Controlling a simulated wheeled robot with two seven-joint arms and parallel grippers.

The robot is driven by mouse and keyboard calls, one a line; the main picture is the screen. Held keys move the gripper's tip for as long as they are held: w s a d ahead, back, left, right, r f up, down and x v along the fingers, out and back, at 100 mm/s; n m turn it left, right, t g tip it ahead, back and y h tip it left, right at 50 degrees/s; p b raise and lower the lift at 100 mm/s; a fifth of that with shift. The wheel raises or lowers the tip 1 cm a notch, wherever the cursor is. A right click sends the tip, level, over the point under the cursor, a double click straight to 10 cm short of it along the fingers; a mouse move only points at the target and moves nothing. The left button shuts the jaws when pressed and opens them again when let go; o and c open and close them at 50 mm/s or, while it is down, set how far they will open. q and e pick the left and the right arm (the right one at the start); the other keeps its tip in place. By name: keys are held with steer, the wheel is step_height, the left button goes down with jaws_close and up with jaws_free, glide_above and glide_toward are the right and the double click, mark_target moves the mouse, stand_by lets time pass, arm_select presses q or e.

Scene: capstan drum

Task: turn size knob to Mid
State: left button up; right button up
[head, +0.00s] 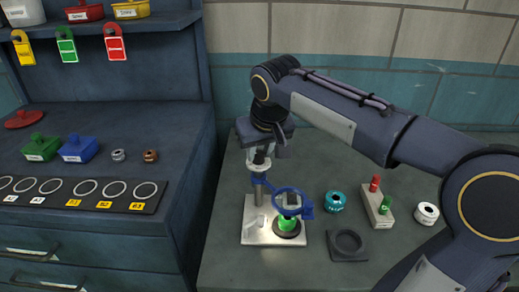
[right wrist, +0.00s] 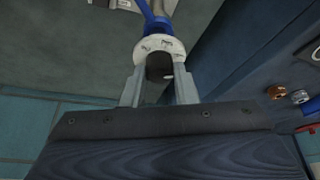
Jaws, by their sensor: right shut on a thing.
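The size knob (right wrist: 159,66) is a dark round knob in front of a white dial ring (right wrist: 160,46) with small dark marks, seen in the right wrist view. The marks are too small to read, so I cannot tell which setting the knob points to. My right gripper (right wrist: 160,78) is shut on the knob, one finger on each side. In the head view my right gripper (head: 262,148) is at the top of a metal post with a blue ring arm (head: 290,200); the gripper mostly hides the knob there. My left gripper is not in view.
The post stands on a pale base plate (head: 255,231) with a lit green disc (head: 287,222). A dark cabinet (head: 190,150) stands left.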

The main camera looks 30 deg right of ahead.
steer(key=shift+r+n, duration=0.1)
steer(key=shift+n, duration=0.3)
steer(key=shift+d+n+y+p, duration=0.1)
steer(key=shift+n+y+p, duration=0.5)
steer(key=shift+n, duration=0.4)
steer(key=n+y+p, duration=0.1)
steer(key=n, duration=0.2)
steer(key=shift+d+n+p, duration=0.1)
steer(key=shift+n+p, duration=0.2)
steer(key=shift+p, duration=0.1)
steer(key=n+y+p, duration=0.1)
steer(key=n, duration=0.1)
steer(key=n+g+y+p, duration=0.1)
steer(key=n, duration=0.2)
steer(key=shift+w+d, duration=0.1)
steer(key=shift+n+g, duration=0.3)
steer(key=o, duration=1)
